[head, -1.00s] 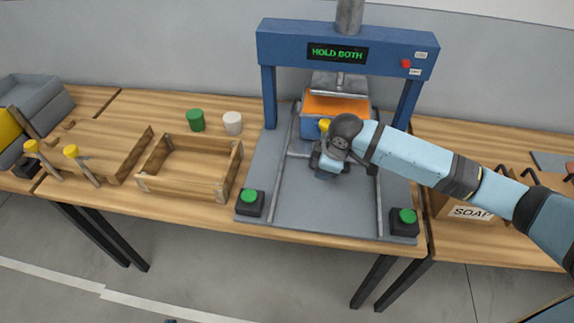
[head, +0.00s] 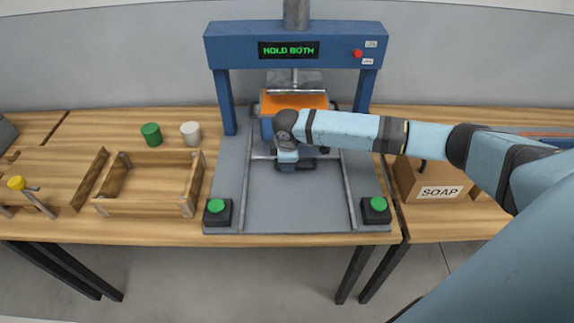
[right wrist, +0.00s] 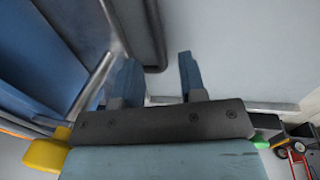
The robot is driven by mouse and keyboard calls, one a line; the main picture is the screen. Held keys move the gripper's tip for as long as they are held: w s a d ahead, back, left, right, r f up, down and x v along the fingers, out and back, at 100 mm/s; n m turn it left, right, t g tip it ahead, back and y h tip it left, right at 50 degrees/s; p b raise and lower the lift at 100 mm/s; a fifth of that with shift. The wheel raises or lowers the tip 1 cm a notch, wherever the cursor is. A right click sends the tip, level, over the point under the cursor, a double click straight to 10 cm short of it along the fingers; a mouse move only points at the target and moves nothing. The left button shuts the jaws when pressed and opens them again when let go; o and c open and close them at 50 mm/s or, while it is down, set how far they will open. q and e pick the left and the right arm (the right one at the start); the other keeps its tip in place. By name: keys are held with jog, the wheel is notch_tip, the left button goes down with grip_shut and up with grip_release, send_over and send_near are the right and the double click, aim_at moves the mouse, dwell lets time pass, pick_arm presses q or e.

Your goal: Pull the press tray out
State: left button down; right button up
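The press tray (head: 294,103), with an orange top and blue front, sits under the blue press frame (head: 294,45). My right gripper (head: 288,163) is in front of the tray, low over the grey press bed (head: 290,205), and my arm covers part of the tray front. In the right wrist view its two blue fingers (right wrist: 160,80) stand apart, with a clear gap between them. A dark bar (right wrist: 143,30) passes beside the fingertips; I cannot tell whether they touch it. A yellow part (right wrist: 45,155) shows at the lower left there. My left gripper is not in view.
Green buttons stand at the bed's front left (head: 217,206) and front right (head: 377,204). The display (head: 288,50) reads HOLD BOTH. An open wooden box (head: 150,205) lies left, a SOAP box (head: 432,182) right. Green (head: 151,134) and white (head: 191,132) cylinders stand behind the wooden box.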

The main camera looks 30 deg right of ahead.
jog(key=shift+w+d+f, duration=0.1)
jog(key=shift+f, duration=0.55)
jog(key=shift+w+d+f, duration=0.1)
jog(key=shift+f, duration=0.55)
grip_shut()
jog(key=shift+a, duration=0.1)
